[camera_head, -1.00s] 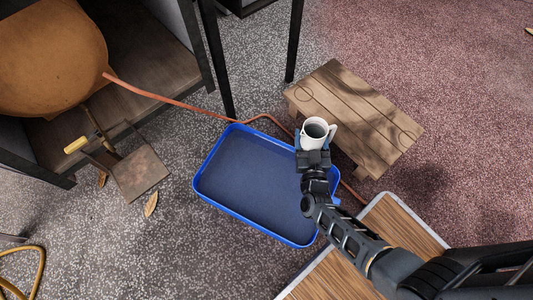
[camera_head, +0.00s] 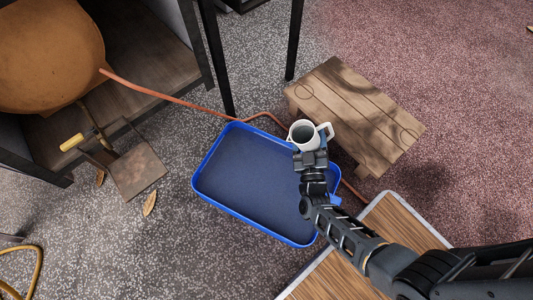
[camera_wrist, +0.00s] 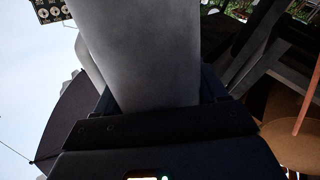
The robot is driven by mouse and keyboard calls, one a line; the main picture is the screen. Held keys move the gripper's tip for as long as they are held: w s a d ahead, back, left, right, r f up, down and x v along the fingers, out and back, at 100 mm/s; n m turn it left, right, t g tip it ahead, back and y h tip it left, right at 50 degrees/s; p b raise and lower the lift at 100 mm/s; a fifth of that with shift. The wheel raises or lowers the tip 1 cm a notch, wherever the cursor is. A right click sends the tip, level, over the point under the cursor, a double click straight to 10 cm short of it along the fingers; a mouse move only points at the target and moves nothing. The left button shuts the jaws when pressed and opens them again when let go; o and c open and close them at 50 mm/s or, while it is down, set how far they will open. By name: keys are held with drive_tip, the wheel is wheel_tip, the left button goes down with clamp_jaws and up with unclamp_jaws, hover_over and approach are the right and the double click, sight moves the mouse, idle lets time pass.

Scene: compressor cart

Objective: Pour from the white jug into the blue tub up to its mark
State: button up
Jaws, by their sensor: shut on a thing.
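The white jug (camera_head: 299,138) is in my gripper (camera_head: 311,156), above the upper right edge of the blue tub. Its dark open top faces the head camera, and it leans to the left. In the wrist view the jug (camera_wrist: 145,55) fills the middle as a pale grey wall between the jaws, and my gripper (camera_wrist: 155,115) is shut on it. The blue tub (camera_head: 205,208) lies on the floor, wide and shallow. Its inside looks dark blue; I cannot make out a mark or any liquid. No stream shows from the jug.
A low wooden stool (camera_head: 355,110) stands right of the jug. An orange hose (camera_head: 160,97) runs from the tan tank (camera_head: 45,55) behind the tub. A dustpan (camera_head: 137,172) lies to the left. A wood-topped platform (camera_head: 335,280) is at the front, under my arm.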

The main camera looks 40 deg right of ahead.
drive_tip(key=shift+w+a+f+n+t+b, duration=0.15)
drive_tip(key=shift+a+n+t+b, duration=0.2)
drive_tip(key=shift+n, duration=0.45)
idle(0.4)
